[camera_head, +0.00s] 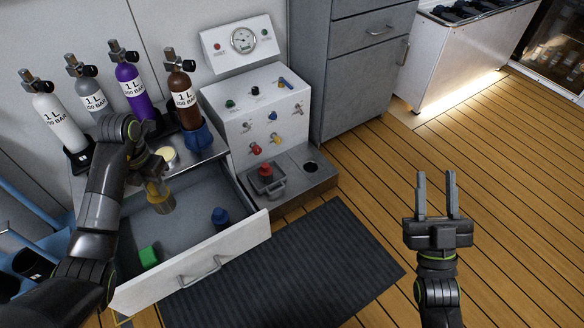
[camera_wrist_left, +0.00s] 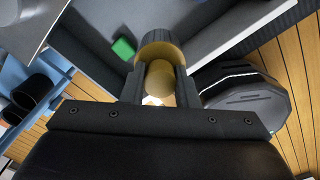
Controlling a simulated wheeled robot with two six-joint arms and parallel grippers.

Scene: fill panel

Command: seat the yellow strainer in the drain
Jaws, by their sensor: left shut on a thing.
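My left gripper (camera_head: 154,178) is shut on the yellow strainer (camera_head: 161,200), a brass-yellow cylinder. It holds it over the open drawer, below the worktop edge. In the left wrist view the strainer (camera_wrist_left: 159,50) shows between the two fingers of the gripper (camera_wrist_left: 158,85). A dark round hole (camera_head: 311,167), which looks like the drain, is in the grey ledge at the foot of the panel, to the right of the strainer and apart from it. My right gripper (camera_head: 436,185) is open and empty above the wooden floor.
The open drawer (camera_head: 226,243) holds a green block (camera_head: 149,257) and a blue knob-like piece (camera_head: 220,217). Several gas bottles, one purple (camera_head: 132,90), stand behind. The white panel (camera_head: 262,115) carries valves. A red-topped piece (camera_head: 266,172) sits on the ledge. A dark mat (camera_head: 300,270) lies in front.

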